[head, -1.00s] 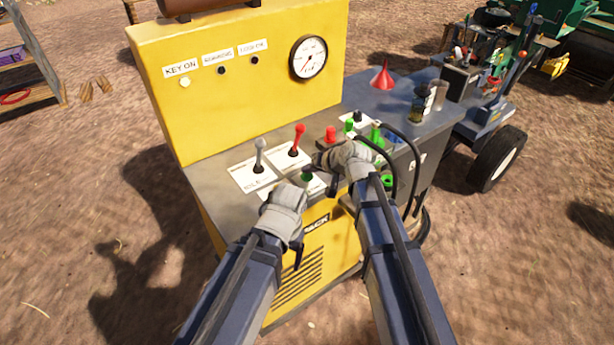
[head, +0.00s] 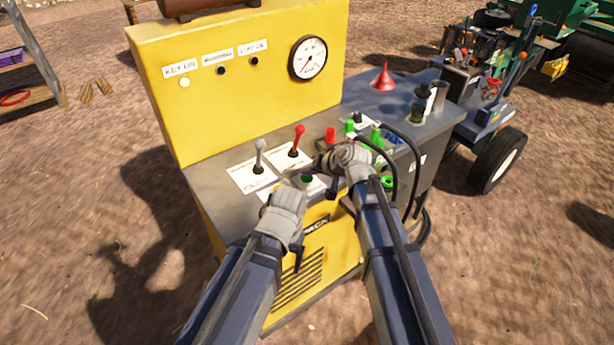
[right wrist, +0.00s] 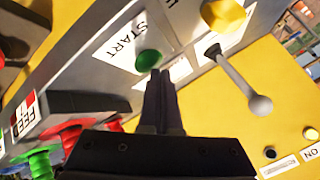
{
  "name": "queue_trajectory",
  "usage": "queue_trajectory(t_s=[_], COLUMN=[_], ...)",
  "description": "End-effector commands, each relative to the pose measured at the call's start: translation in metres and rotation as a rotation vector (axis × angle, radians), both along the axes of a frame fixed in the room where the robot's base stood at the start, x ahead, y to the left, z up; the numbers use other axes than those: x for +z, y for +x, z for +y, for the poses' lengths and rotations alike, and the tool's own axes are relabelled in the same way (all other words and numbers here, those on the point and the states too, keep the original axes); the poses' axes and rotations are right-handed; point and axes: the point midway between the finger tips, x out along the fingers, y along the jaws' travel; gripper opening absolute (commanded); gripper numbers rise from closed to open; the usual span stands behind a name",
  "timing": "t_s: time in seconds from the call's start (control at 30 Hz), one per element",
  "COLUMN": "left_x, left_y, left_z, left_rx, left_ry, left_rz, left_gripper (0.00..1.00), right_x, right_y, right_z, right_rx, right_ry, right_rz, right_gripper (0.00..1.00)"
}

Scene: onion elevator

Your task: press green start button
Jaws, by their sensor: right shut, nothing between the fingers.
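The green start button (head: 307,178) sits on a white label on the machine's grey front ledge, between my two grippers. In the right wrist view the green button (right wrist: 149,60) is round, beside the word START. My right gripper (head: 324,161) is shut and empty. In the right wrist view its closed black fingertips (right wrist: 160,74) are right at the button's lower edge; I cannot tell whether they touch it. My left gripper (head: 279,194) is just left of the button, low over the ledge. Its fingers are largely hidden by its hand.
A grey-knobbed lever (head: 259,157) and a red lever (head: 297,140) stand behind the button. A yellow knob (right wrist: 224,14) is near it. A red button (head: 330,134), green fittings (head: 376,136) and black hoses (head: 411,150) crowd the right. The yellow panel (head: 240,105) rises behind.

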Motion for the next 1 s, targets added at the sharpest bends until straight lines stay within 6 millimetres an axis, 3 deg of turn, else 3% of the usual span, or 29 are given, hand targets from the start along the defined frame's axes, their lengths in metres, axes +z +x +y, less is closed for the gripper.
queue_trajectory(t_s=[0.67, 1.0], left_x=[-0.005, 0.010], left_y=[0.000, 0.000], left_z=[0.000, 0.000], left_rx=[0.000, 0.000], left_ry=[0.000, 0.000], left_rz=[0.000, 0.000], left_gripper=[0.80, 0.80], right_x=[-0.005, 0.009], right_y=[0.000, 0.000], right_z=[0.000, 0.000], right_rx=[0.001, 0.001], right_ry=[0.000, 0.000], right_rz=[0.002, 0.002], right_gripper=[0.00, 0.00])
